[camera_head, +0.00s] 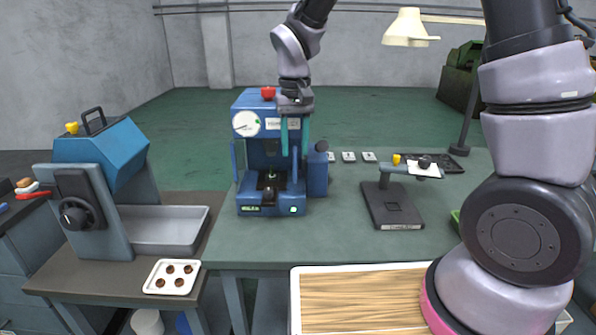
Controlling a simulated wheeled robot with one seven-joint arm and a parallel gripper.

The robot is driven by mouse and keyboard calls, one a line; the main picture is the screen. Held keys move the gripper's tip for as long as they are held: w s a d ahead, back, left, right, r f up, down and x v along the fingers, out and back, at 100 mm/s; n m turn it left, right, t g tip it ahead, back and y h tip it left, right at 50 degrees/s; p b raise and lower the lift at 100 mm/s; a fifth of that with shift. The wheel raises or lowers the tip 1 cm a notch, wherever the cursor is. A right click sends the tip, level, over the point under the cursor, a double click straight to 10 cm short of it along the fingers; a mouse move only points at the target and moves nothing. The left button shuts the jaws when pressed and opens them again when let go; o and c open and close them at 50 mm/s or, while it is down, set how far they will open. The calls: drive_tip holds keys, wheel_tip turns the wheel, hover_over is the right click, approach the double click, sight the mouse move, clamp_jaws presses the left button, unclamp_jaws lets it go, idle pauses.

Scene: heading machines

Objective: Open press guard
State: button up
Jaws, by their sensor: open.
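The press (250,185) is a small blue machine on the green-topped table, with a round white gauge and a red knob on top. Its work space, with a dark part and a small green spot inside, shows between the side posts. I cannot clearly make out the guard or tell how it stands. My gripper (295,146) points down at the right part of the press front, its two teal fingers apart with nothing seen between them. The fingers cover part of the press. I cannot tell whether they touch it.
A blue machine with a grey tray (165,240) stands at left, near a white plate with several brown pieces (172,277). A small dark stand (392,205) is right of the press. A wooden board (350,300) is in front. The green tabletop between press and stand is clear.

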sight(294, 178)
wheel_tip(294, 178, down, 7)
drive_tip(key=shift+f, duration=0.1)
idle(0.3)
clamp_jaws()
drive_tip(key=shift+a, duration=0.1)
idle(1.2)
